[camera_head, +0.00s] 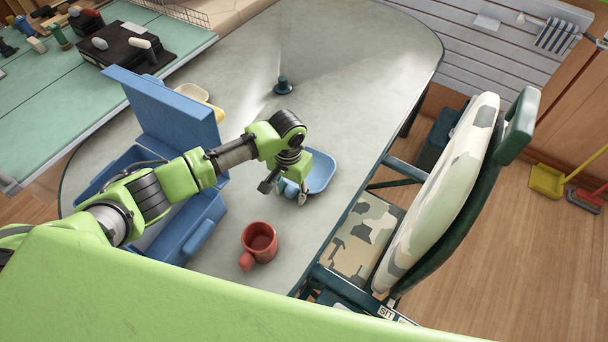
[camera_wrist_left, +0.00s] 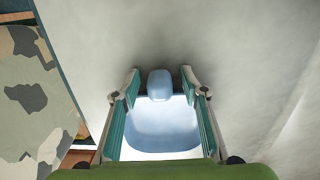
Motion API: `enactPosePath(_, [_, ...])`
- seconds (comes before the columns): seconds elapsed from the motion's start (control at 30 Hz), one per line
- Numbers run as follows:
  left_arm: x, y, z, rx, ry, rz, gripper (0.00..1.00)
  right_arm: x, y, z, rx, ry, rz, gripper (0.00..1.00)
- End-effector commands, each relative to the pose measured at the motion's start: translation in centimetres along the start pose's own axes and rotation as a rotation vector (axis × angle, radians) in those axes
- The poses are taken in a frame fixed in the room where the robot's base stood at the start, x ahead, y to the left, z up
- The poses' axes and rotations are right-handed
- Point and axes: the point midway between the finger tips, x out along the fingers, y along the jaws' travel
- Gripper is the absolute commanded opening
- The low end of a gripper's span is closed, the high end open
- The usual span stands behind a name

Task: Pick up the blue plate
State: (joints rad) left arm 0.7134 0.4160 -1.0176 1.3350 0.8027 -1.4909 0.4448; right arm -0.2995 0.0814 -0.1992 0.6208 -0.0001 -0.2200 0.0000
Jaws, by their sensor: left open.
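The light blue plate (camera_head: 322,172) is a shallow, rounded rectangle on the grey table, partly hidden by my left gripper. In the left wrist view the plate (camera_wrist_left: 162,128) lies between and beneath my fingers. A small rounded blue piece (camera_wrist_left: 160,84) shows at its far edge between the fingertips; I cannot tell whether it is part of the plate or separate. My left gripper (camera_head: 284,192) is open over the plate's near left side, pointing down. It also shows in the left wrist view (camera_wrist_left: 160,95), its fingers spread on both sides of the blue piece. My right gripper is not in view.
A red mug (camera_head: 260,241) stands nearer on the table. A blue crate (camera_head: 196,222) with a raised lid (camera_head: 165,112) is at left, partly behind my arm. A camouflage chair (camera_head: 440,190) stands at the right table edge. The table's far right is clear.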

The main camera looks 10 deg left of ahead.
Motion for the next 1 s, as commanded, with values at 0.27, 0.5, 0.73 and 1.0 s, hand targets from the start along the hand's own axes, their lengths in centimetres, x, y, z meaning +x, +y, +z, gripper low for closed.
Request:
enactPosePath(0.27, [-0.1,0.0,0.0,0.0,0.0,0.0,0.0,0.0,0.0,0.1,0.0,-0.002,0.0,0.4])
enactPosePath(0.5, [-0.3,0.0,-0.1,0.0,0.002,0.001,0.0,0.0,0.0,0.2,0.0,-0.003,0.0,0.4])
enactPosePath(0.73, [-3.6,0.0,-0.2,0.001,0.006,0.0,0.0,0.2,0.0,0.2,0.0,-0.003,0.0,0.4])
enactPosePath(1.0, [-8.6,0.0,-0.2,0.001,0.005,0.001,0.0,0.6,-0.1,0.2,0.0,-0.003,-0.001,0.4])
